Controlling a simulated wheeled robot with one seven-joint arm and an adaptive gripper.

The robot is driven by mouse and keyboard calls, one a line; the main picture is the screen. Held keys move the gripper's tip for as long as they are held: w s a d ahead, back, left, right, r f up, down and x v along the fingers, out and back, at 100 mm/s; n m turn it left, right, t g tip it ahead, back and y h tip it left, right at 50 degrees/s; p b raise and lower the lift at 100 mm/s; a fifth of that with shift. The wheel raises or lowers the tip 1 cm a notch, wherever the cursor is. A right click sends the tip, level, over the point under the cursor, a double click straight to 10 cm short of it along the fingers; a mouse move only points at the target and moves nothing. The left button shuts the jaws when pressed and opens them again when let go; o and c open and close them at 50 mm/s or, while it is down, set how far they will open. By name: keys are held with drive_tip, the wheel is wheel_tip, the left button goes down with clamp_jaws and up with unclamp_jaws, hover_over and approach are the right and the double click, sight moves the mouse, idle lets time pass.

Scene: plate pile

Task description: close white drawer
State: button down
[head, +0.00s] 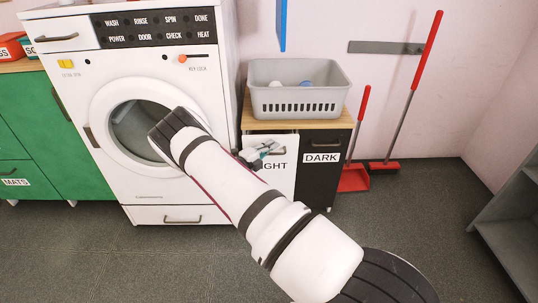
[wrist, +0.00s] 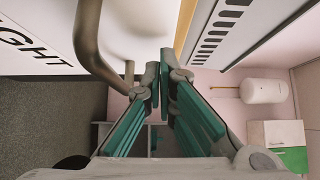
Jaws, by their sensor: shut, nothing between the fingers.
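The white drawer (head: 283,190) is under the wooden top, left of the black drawer marked DARK (head: 322,172). Its front appears to stand forward of the black one; how far is unclear. Its lettering, partly hidden by my gripper in the head view, reads IGHT on the white front (wrist: 22,22) in the wrist view. My gripper (head: 268,150) is at the upper part of that front, shut and empty. In the wrist view its fingertips (wrist: 163,70) are close together beside the curved grey handle (wrist: 90,40). I cannot tell whether they touch it.
A washing machine (head: 210,60) stands directly left of the drawers. A grey basket (head: 300,98) sits on the wooden top (head: 335,122). A red broom (head: 415,75) and dustpan (head: 354,180) stand right. A grey shelf (head: 510,225) is far right. Floor in front is clear.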

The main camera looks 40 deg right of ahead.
drive_tip(key=shift+w+d, duration=0.1)
idle(0.3)
drive_tip(key=shift+w+d+b, duration=0.35)
drive_tip(key=shift+w+b, duration=0.15)
drive_tip(key=shift+w, duration=0.1)
drive_tip(key=shift+w+d+b, duration=0.35)
drive_tip(key=shift+w+b, duration=0.1)
drive_tip(key=shift+w, duration=0.1)
drive_tip(key=shift+s, duration=0.1)
